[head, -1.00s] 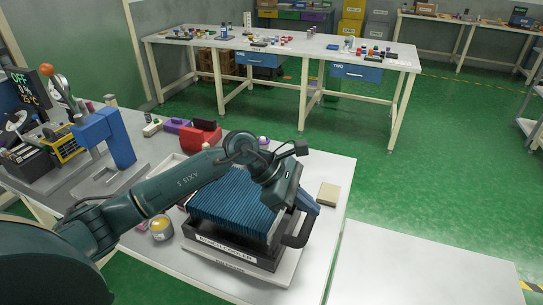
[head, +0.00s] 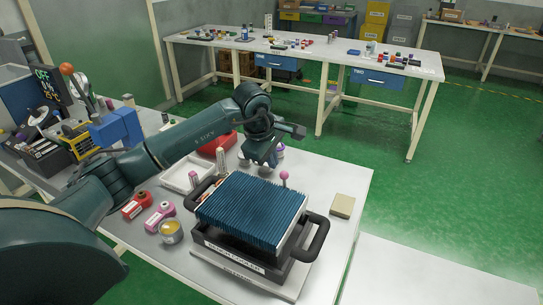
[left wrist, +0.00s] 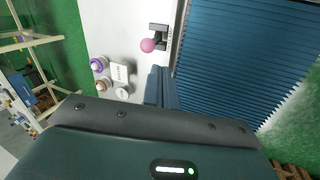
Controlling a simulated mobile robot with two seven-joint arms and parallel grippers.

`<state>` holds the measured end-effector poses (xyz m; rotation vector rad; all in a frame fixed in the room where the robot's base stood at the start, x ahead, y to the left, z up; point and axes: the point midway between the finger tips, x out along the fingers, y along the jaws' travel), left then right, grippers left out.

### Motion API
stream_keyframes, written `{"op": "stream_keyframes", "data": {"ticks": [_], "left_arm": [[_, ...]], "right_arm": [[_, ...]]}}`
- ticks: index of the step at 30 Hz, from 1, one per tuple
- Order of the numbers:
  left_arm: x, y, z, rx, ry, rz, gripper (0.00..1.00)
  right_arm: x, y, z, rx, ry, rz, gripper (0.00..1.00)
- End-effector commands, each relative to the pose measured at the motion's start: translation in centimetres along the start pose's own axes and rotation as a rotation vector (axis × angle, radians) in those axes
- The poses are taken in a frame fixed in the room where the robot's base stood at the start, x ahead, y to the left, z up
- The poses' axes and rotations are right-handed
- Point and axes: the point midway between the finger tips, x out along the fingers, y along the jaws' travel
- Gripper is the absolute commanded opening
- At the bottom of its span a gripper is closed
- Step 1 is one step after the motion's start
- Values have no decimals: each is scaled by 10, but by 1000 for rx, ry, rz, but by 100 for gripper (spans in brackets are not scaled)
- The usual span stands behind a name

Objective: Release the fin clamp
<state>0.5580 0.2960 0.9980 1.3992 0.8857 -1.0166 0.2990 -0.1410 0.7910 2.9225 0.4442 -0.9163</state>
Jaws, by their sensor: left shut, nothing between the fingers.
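The bench cooler (head: 212,247) has a black frame, a block of blue fins (head: 250,210) and black handles on two sides. A pink ball knob on a short stem (head: 284,175) stands at its far edge, apparently the fin clamp's lever. In the left wrist view the pink knob (left wrist: 148,45) sits on a dark bracket beside the blue fins (left wrist: 245,60). My left gripper (head: 268,163) is shut and empty, behind the fins and left of the knob. Its fingers (left wrist: 160,82) show below the knob in the wrist view, apart from it. My right gripper is out of view.
Small round purple and orange-topped things (left wrist: 98,64) sit near the knob.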

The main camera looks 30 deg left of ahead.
Motion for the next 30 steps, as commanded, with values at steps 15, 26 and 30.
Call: {"op": "stream_keyframes", "data": {"ticks": [15, 26, 30], "left_arm": [[67, 0, 0, 0, 0, 0, 0], [68, 0, 0, 0, 0, -1, 0], [68, 4, 0, -2, -3, -18, 0]], "right_arm": [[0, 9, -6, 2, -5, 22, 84], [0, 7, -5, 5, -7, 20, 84], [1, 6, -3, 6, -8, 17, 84]]}}
